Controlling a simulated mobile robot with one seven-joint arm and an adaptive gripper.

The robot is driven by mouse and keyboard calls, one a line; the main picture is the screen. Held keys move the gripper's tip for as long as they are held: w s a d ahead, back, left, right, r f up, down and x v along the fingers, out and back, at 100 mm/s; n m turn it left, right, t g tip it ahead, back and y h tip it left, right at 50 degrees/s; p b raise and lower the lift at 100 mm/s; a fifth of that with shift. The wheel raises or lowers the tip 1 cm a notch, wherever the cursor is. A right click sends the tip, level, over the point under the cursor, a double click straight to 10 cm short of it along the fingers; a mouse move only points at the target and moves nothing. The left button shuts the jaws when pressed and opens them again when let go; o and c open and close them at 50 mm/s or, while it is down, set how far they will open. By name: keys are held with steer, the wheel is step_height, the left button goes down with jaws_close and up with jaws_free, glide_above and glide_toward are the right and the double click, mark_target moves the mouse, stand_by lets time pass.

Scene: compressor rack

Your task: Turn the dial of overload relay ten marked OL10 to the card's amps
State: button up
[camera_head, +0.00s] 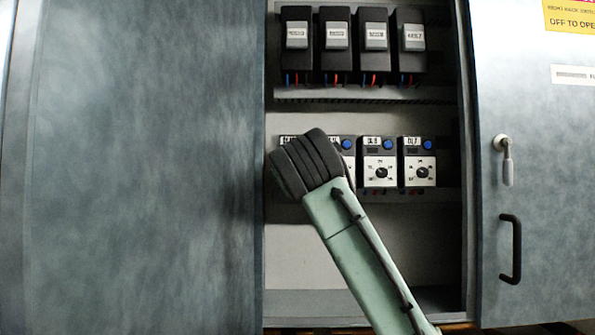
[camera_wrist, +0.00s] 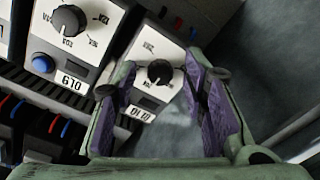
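The OL10 relay (camera_wrist: 157,48) has a white face and a label that appears upside down in the wrist view, partly covered by my left finger. Its black round dial (camera_wrist: 160,72) sits in the middle of the face. My gripper (camera_wrist: 162,82) is open, with purple-padded fingers to the left and right of the dial. I cannot tell whether either pad touches it. In the head view, my gripper and OL10 are hidden behind the left panel and my arm. No amps card can be read in either view.
The OL9 relay (camera_wrist: 72,40) stands left of OL10 in the wrist view. In the head view, other relays (camera_head: 418,172) line the lower shelf, with contactors (camera_head: 376,38) above. A grey panel (camera_head: 140,170) stands left, and a door with a handle (camera_head: 512,248) right.

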steer(key=shift+c, duration=0.5)
jaws_close()
steer(key=shift+m, duration=0.3)
steer(key=m+b, duration=0.2)
steer(key=m, duration=0.9)
steer(key=shift+a+f+b, duration=0.1)
steer(key=shift+b, duration=0.2)
steer(key=shift+m, duration=0.3)
